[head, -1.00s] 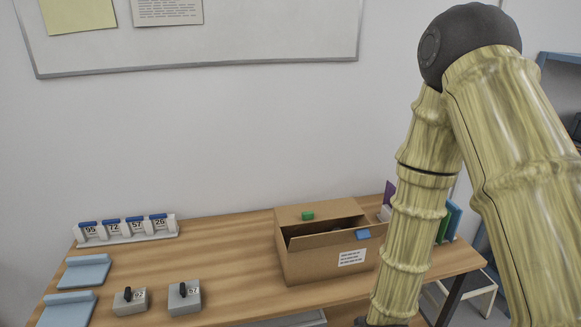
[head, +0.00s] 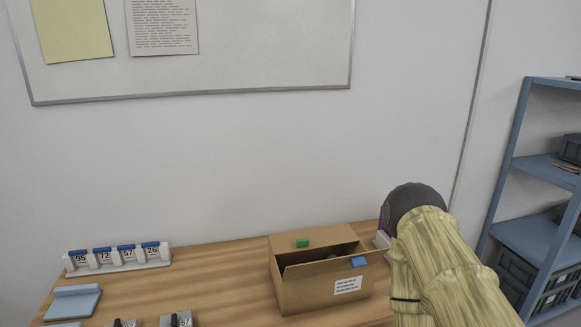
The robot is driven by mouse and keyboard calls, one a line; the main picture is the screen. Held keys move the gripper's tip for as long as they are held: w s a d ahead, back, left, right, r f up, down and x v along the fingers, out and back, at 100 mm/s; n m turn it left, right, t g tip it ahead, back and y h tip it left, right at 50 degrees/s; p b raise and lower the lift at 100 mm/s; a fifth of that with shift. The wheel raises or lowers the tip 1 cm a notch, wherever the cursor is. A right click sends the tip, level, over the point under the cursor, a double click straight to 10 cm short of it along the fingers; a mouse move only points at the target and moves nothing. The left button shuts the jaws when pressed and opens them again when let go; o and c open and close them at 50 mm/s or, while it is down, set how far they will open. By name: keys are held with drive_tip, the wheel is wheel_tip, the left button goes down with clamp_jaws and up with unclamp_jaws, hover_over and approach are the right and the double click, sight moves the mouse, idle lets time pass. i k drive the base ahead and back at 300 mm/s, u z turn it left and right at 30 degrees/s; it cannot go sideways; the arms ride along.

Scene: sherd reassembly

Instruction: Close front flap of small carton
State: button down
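The small cardboard carton (head: 300,294) stands on the wooden table, right of the picture's middle, with a white printed label on its front. Its back flap (head: 320,238), bearing a green tab (head: 303,243), lies behind the opening. The front flap (head: 312,268), with a blue tab (head: 358,262) at its right, slants up at the front edge. A dark gap shows between the flaps, with a greyish thing inside that I cannot make out. My arm passes to the right of the carton in the picture. My gripper is out of view.
A rack of numbered blocks (head: 118,261) stands at the left. A light blue tray-like piece (head: 72,303) and two grey numbered blocks, cut off by the frame, lie nearer. Bare table (head: 220,275) lies between rack and carton. A blue shelf unit (head: 510,170) stands at the right.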

sight(292, 272)
drive_tip(key=z, duration=2.1)
drive_tip(key=k, duration=0.45)
drive_tip(key=u, duration=1.35)
